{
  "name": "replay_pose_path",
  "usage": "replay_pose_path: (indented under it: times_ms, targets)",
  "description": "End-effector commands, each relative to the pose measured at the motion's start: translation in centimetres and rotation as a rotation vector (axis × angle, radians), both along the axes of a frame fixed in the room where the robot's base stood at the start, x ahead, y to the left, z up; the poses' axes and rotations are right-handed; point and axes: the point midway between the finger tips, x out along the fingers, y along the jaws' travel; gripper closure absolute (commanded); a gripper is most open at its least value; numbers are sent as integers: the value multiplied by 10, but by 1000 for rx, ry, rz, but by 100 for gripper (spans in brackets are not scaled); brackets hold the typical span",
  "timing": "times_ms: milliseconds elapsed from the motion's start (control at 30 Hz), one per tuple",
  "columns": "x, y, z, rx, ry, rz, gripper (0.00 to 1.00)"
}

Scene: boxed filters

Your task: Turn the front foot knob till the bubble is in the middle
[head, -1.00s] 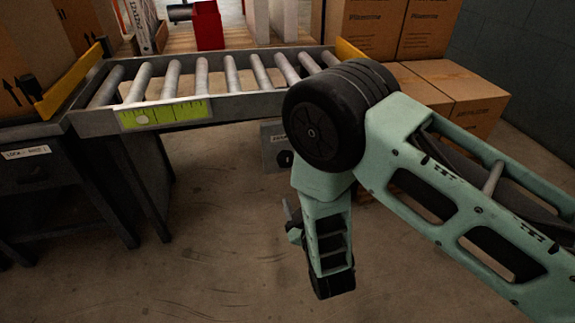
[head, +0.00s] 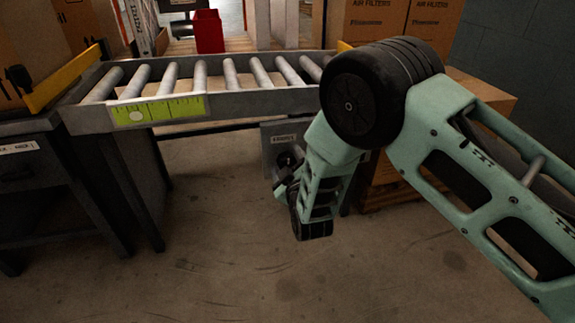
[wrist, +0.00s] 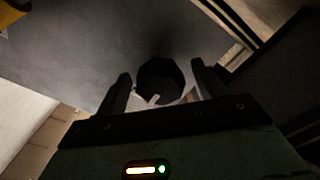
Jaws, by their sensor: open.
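The black faceted foot knob (wrist: 160,78) is in the wrist view, on a grey plate. My gripper (wrist: 162,84) is open, with one finger to each side of the knob; I cannot tell whether they touch it. In the head view the grey plate (head: 271,143) with a small label is below the conveyor, and my wrist hides part of it. The yellow-green level (head: 180,109) is on the conveyor's front rail. Its pale round bubble (head: 136,116) is left of the middle.
The roller conveyor (head: 85,120) spans the upper part of the head view, with a red bin (head: 208,31) behind it. A dark cabinet (head: 25,185) stands at left. Cardboard boxes (head: 480,100) stand at right. The floor in front is clear.

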Motion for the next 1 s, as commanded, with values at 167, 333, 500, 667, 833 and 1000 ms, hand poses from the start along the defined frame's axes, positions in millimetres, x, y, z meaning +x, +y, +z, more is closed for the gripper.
replay_pose_path:
  times_ms: [167, 333, 500, 667, 833, 1000]
  targets:
    - [0, 0, 0, 0, 0, 0, 41]
    - [0, 0, 0, 0, 0, 0, 75]
    - [0, 0, 0, 6, 2, 0, 74]
    - [0, 0, 1, 42, 11, 0, 74]
    - [-1, 0, 2, 128, 36, 1, 74]
    - [-1, 0, 2, 260, 75, -1, 74]
